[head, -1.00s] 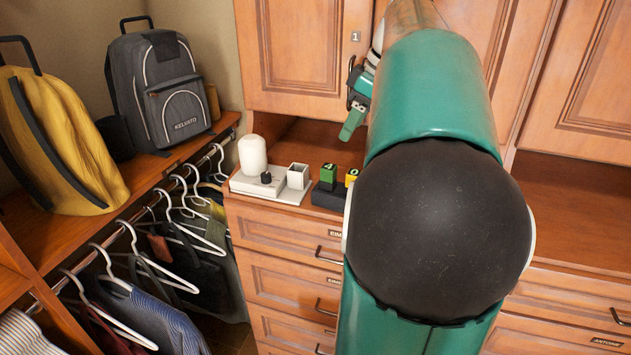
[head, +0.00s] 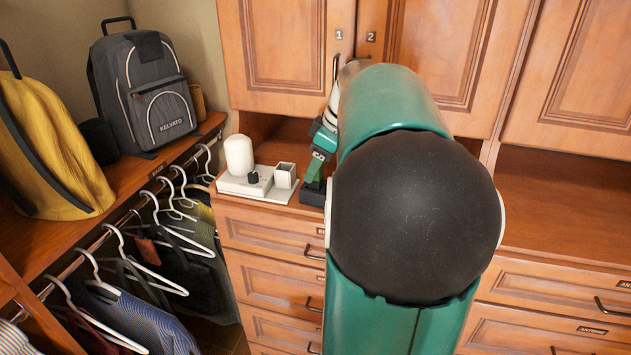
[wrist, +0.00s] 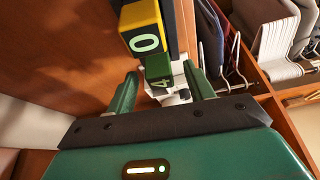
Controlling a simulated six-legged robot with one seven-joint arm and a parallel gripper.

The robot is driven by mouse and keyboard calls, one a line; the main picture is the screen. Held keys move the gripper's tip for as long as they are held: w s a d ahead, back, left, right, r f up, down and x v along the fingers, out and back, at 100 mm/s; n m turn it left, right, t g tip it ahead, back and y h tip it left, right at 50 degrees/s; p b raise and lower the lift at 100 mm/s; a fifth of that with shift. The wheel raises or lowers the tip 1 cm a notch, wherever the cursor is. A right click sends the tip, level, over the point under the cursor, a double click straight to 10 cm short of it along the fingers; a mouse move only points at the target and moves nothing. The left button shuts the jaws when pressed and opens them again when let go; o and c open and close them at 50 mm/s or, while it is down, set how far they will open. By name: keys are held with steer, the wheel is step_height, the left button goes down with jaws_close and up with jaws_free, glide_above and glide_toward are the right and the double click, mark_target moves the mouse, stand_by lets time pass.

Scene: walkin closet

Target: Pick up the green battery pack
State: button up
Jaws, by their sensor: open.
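The green battery pack (wrist: 158,70), marked with a 4, shows in the wrist view just beyond and between the two green fingers. It stands beside a yellow pack (wrist: 142,28) marked 0, by a dark base (wrist: 178,30). My gripper (wrist: 160,82) is open and empty, its fingers spread to either side of the green pack's line. In the head view my gripper (head: 318,166) is over the dark base (head: 312,198) on the dresser top. There it hides most of the packs. I cannot tell whether the fingers touch the green pack.
A white tray (head: 240,190) with a white rounded container (head: 239,155) and a small square cup (head: 286,175) stands left of the base. Cabinet doors (head: 288,50) rise close behind. Hanging clothes and a grey backpack (head: 150,95) are at left.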

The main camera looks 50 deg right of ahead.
steer(key=shift+x, duration=0.85)
steer(key=c, duration=1.1)
steer(key=shift+r, duration=0.1)
